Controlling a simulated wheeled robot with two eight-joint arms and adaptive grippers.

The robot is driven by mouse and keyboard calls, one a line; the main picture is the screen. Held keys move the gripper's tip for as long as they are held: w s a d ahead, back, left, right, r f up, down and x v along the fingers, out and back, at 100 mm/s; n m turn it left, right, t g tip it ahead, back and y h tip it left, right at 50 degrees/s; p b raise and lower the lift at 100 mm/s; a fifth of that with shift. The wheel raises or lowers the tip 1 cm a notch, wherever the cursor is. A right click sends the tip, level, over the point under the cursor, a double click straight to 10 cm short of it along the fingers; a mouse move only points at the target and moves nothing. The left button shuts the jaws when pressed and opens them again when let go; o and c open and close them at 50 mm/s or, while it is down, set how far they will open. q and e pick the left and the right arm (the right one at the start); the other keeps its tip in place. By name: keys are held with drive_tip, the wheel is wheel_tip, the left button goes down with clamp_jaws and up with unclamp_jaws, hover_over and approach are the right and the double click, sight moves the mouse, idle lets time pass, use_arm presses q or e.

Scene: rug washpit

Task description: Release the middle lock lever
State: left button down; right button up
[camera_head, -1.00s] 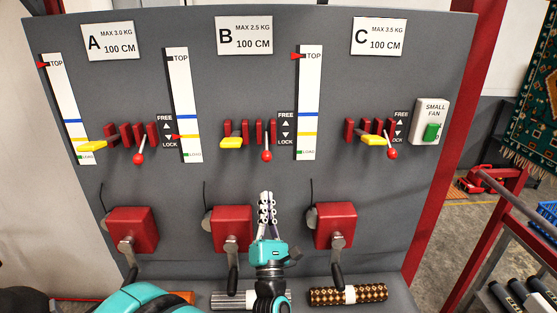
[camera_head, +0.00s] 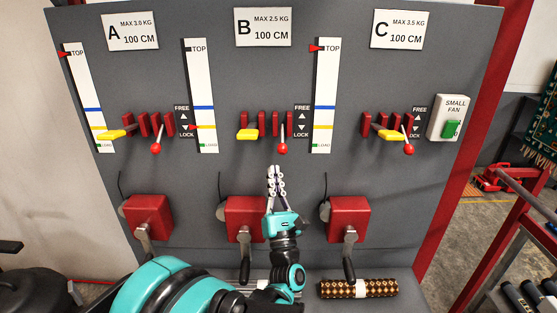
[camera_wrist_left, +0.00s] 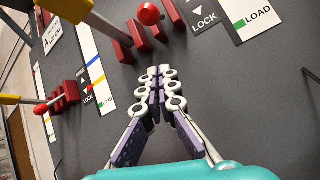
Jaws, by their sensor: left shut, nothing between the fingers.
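The middle lock lever (camera_head: 282,133) is on panel B, with a red ball (camera_head: 283,149) at its end pointing down, level with the LOCK end of the FREE/LOCK label (camera_head: 302,121). In the left wrist view the red ball (camera_wrist_left: 149,13) shows at the top, just beyond the fingertips. My left gripper (camera_head: 275,168) is shut and empty, its fingers pointing up, a little below and left of the ball. It appears apart from the ball. The closed fingertips also show in the left wrist view (camera_wrist_left: 158,70). My right gripper is out of view.
Similar red-ball levers stand on A (camera_head: 156,148) and C (camera_head: 408,149). A yellow handle (camera_head: 247,134) sits left of the middle lever. Red crank boxes, including B's box (camera_head: 243,217), stick out below.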

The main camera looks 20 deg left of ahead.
sight(282, 139)
use_arm(q)
drive_tip(key=r, duration=0.3)
drive_tip(key=d+r, duration=0.1)
drive_tip(key=shift+w+r+b, duration=0.35)
drive_tip(key=shift+r+b, duration=0.05)
wheel_tip(282, 139, up, 9)
drive_tip(key=s+m+g+h+p, duration=0.1)
drive_tip(key=g+h+p, duration=0.3)
drive_tip(key=p, duration=1.5)
drive_tip(key=shift+s+d+f+m+g, duration=0.15)
drive_tip(key=shift+s+d+m+g, duration=0.2)
drive_tip(key=shift+s+g, duration=0.6)
drive_tip(key=shift+w+a+g, duration=0.1)
drive_tip(key=shift+w+g, duration=0.15)
drive_tip(key=shift+w, duration=0.15)
